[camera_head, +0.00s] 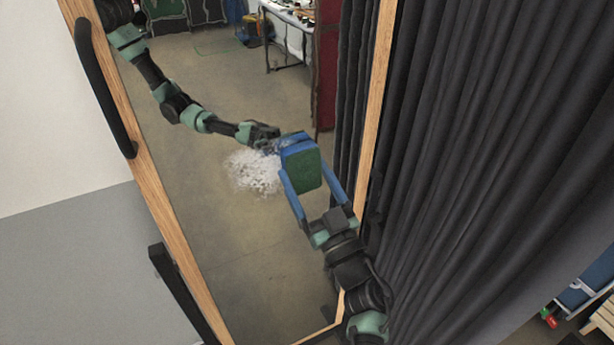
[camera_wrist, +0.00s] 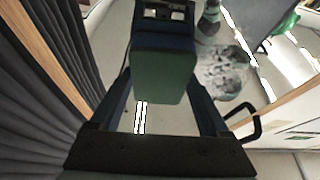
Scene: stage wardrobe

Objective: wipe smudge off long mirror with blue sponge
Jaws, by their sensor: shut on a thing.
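The long mirror (camera_head: 225,235) stands in a wooden frame and reflects my own arm and the room. A whitish, speckled smudge (camera_head: 254,173) lies on its glass, just left of the sponge; it also shows in the wrist view (camera_wrist: 220,78), to the right of the sponge. The blue sponge (camera_head: 303,165) has a green face and is gripped between the two blue fingers of my gripper (camera_head: 305,175). In the wrist view the sponge (camera_wrist: 160,75) fills the gap between the fingers. The sponge is close to the glass; I cannot tell whether it touches.
Dark pleated curtains (camera_head: 455,150) hang close along the mirror's right side. A black handle (camera_head: 103,85) sticks out from the left frame edge. A plain white and grey wall (camera_head: 60,210) is at left. A rack with coloured items (camera_head: 580,300) stands at lower right.

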